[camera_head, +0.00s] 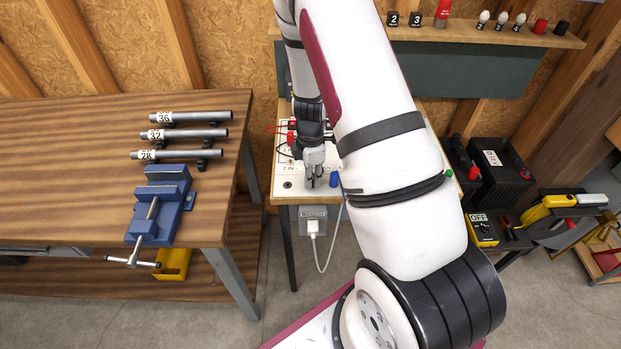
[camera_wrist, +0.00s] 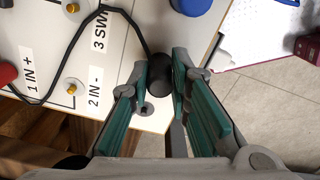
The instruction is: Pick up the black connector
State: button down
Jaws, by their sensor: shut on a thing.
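The black connector (camera_wrist: 159,82) shows in the wrist view as a dark round-ended plug between the fingertips, over the front edge of the white labelled board (camera_wrist: 120,40). A black cable (camera_wrist: 75,45) runs from it across the board to the left. My gripper (camera_wrist: 161,68) has its green-padded fingers on both sides of the connector and is shut on it. In the head view my gripper (camera_head: 314,181) is low at the board's front edge (camera_head: 297,196). The connector cannot be made out there. Whether it touches the board is unclear.
Brass terminals (camera_wrist: 75,88) and a blue cap (camera_wrist: 192,6) are close by on the board. A grey socket box with a white plug (camera_head: 313,228) hangs below. A workbench with a blue vise (camera_head: 160,205) stands left; black batteries (camera_head: 497,170) stand right.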

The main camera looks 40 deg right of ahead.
jog(key=shift+r, duration=0.1)
jog(key=shift+r, duration=0.45)
jog(key=shift+s+r+b, duration=0.25)
jog(key=shift+r+b, duration=0.15)
jog(key=shift+r, duration=0.85)
jog(key=s+a+r+p, duration=0.1)
jog(key=s+a, duration=0.1)
jog(key=s, duration=0.5)
jog(key=s+a+r+p, duration=0.2)
jog(key=s, duration=0.6)
jog(key=shift+r, duration=0.3)
